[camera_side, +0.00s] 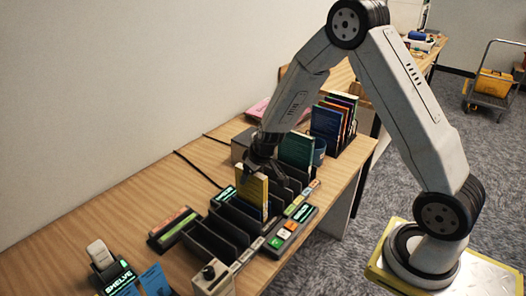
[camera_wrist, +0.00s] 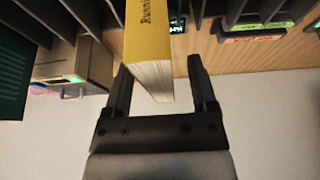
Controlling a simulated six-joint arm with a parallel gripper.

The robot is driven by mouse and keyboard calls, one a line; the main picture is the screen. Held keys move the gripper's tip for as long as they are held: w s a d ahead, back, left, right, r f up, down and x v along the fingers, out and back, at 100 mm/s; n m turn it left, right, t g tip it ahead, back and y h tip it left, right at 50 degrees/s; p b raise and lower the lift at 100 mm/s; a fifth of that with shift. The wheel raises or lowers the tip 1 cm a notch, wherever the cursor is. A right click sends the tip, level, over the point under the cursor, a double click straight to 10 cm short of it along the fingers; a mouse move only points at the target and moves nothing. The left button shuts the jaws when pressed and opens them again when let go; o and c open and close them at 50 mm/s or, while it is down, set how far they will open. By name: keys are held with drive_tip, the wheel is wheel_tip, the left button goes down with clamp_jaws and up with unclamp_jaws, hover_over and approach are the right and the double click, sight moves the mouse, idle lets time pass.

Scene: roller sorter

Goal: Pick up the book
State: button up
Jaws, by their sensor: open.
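A yellow book (camera_side: 252,188) stands upright in a slot of the dark slotted rack (camera_side: 205,240) in the side view. In the wrist view the yellow book (camera_wrist: 147,42) shows its spine lettering and pale page edges. My gripper (camera_side: 262,165) is just above the book in the side view. In the wrist view my gripper (camera_wrist: 162,88) is open, with one finger on each side of the book's near end. Whether a finger touches the book is hard to tell.
A green book (camera_side: 297,149) stands in the rack to the right. Behind it, several coloured books (camera_side: 334,118) stand in a holder. A small lit sign (camera_side: 120,284) and a device with a knob (camera_side: 212,277) are at the front left. Bare table (camera_side: 110,215) lies left of the rack.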

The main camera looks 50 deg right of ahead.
drive_tip(key=shift+c, duration=0.2)
clamp_jaws()
idle(1.3)
